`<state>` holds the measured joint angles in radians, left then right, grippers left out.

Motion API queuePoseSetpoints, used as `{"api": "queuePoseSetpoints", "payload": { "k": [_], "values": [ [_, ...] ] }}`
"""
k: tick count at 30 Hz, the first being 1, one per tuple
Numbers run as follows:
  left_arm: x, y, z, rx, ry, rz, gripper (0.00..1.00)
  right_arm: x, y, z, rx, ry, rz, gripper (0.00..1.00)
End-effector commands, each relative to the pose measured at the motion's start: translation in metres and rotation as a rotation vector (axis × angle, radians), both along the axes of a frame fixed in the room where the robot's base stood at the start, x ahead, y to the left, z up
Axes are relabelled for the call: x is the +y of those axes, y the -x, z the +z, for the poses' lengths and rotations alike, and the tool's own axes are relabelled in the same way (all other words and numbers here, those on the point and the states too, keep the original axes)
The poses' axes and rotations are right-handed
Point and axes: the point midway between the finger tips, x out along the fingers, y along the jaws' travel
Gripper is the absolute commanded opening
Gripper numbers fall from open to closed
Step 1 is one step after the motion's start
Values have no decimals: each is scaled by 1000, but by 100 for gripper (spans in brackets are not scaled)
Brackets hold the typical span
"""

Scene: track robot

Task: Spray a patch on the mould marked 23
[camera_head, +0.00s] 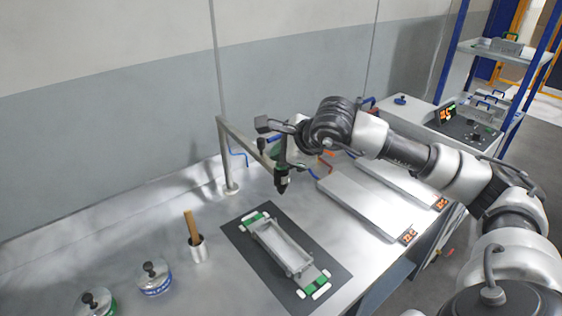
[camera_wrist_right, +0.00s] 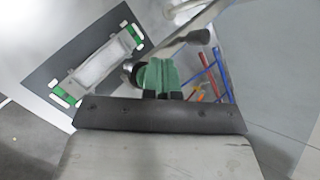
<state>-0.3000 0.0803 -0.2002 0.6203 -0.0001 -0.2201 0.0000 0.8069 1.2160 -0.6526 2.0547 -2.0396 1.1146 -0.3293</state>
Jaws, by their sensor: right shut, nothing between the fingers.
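My right gripper (camera_head: 282,182) hangs in the middle of the head view, at the end of the arm from the right, beside a metal post. Two flat grey plates, a nearer one (camera_head: 360,207) and a farther one (camera_head: 398,178), have orange displays. I cannot read a 23 on anything. My left gripper is not in view.
The metal post (camera_head: 226,160) carries a bar close to my gripper. A cup with a wooden-handled tool (camera_head: 197,251) and two lidded tins, one green-labelled (camera_head: 96,303) and one blue-labelled (camera_head: 154,279), stand left of the mat. Several coloured handles (camera_wrist_right: 208,85) lie beyond the gripper.

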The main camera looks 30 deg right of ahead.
Motion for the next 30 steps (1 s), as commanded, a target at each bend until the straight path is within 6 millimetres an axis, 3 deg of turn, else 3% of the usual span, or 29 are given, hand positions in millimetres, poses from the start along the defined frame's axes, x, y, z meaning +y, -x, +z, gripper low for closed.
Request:
{"api": "queuePoseSetpoints", "payload": {
  "k": [17,30],
  "values": [
    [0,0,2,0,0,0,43,0,0,12,-1,-1,1,0],
    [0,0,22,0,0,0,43,0,0,53,-1,0,0,0]
  ]
}}
